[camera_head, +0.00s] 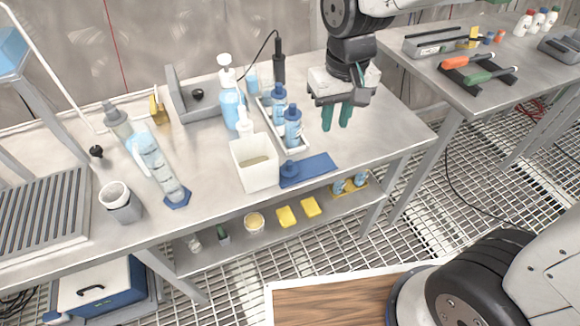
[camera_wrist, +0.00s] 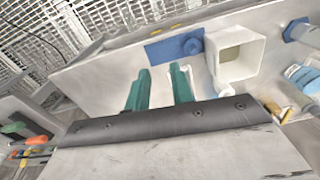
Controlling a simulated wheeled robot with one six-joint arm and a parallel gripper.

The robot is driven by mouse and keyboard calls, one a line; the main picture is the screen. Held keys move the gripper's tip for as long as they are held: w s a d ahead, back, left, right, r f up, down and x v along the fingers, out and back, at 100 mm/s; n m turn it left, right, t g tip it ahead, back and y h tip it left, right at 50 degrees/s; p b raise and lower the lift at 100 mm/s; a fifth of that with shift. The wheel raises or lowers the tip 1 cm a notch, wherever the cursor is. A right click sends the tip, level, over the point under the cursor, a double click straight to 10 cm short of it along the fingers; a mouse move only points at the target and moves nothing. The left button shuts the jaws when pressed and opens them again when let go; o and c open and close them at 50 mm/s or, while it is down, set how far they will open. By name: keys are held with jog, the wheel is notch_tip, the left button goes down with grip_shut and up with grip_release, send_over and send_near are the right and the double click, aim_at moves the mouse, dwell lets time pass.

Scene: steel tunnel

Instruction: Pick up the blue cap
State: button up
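The blue cap (camera_head: 289,169) is a small round piece at the left end of a flat blue mat (camera_head: 315,169), near the table's front edge. In the wrist view the cap (camera_wrist: 192,46) shows at the right part of the mat (camera_wrist: 165,50), beyond my fingertips. My gripper (camera_head: 335,117) has two teal fingers pointing down, apart with nothing between them. It hangs above the table, behind and to the right of the cap. In the wrist view the gripper (camera_wrist: 160,80) is seen from behind its dark palm edge.
A white square container (camera_head: 255,163) stands close left of the cap. A white tray (camera_head: 301,145) with blue-capped bottles (camera_head: 292,127) lies behind it. The tabletop right of the mat is clear.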

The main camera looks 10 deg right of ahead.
jog(key=n, duration=0.1)
send_over(289, 162)
jog(key=f, duration=0.8)
jog(key=shift+s+d, duration=0.3)
jog(key=shift+d, duration=0.1)
jog(key=f, duration=0.8)
jog(key=shift+w+a+f, duration=0.15)
jog(key=shift+w+a, duration=0.1)
jog(key=shift+a, duration=0.15)
grip_shut()
